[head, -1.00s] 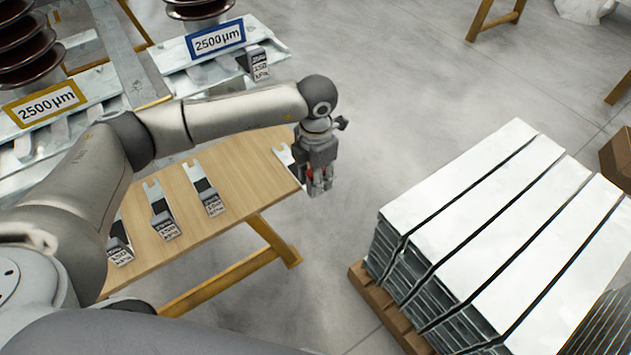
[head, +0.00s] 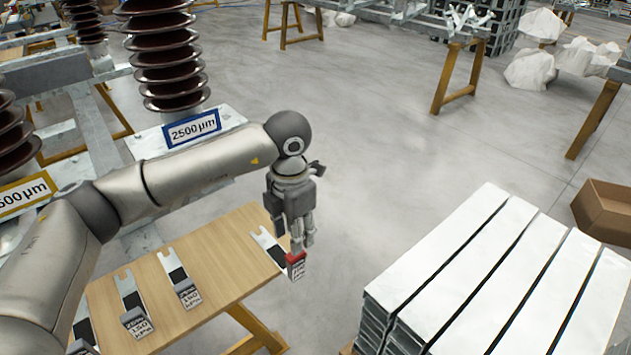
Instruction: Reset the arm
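My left arm (head: 205,170) reaches in from the left across the view, bent down at the wrist. My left gripper (head: 302,246) points down beside the right end of the wooden table (head: 223,240). Its fingertips are close to the red part of a fork-ended gauge (head: 297,270), whose forked metal end (head: 264,238) lies over the table. I cannot tell whether the fingers touch or hold it. My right gripper is out of view.
Several similar gauges, one of them here (head: 188,294), lie on the table. Brown ribbed insulators (head: 168,60) and a blue-framed 2500 μm label (head: 192,128) stand behind the arm. Stacked metal bars (head: 450,255) and a cardboard box (head: 605,210) are right. Grey floor lies clear between.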

